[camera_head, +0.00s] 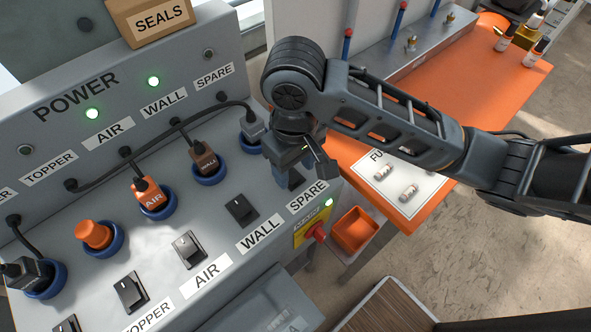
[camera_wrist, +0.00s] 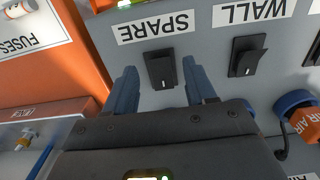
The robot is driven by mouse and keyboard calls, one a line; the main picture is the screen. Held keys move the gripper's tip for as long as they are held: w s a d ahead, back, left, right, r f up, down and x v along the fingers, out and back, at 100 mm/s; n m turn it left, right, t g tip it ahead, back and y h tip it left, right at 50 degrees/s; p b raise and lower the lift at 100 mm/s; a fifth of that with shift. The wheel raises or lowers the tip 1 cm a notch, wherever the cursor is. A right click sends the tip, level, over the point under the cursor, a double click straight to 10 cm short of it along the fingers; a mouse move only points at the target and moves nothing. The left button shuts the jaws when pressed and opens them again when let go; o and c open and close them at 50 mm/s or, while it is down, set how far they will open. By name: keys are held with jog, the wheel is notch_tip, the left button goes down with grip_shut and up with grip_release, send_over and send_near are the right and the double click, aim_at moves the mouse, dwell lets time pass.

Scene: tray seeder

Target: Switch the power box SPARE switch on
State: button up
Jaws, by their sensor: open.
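The grey power box (camera_head: 225,225) has a row of black rocker switches. The SPARE switch (camera_wrist: 160,69) sits beside its SPARE label in the wrist view; in the head view this switch (camera_head: 296,180) is partly hidden by my gripper. The SPARE lamp (camera_head: 208,54) on the upper panel is dark. My gripper (camera_head: 304,160) is open above the SPARE switch. In the wrist view its blue fingers stand on either side of the switch, with nothing held between them. I cannot tell whether they touch the panel.
The WALL switch (camera_head: 241,210) and AIR switch (camera_head: 188,249) are beside it. The WALL lamp (camera_head: 153,81) and AIR lamp (camera_head: 92,114) glow green. Plugs with cables, including the AIR plug (camera_head: 150,194), line the box. A red main knob (camera_head: 317,233) and orange bin (camera_head: 354,230) are at right.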

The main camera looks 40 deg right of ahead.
jog(key=shift+f, duration=0.95)
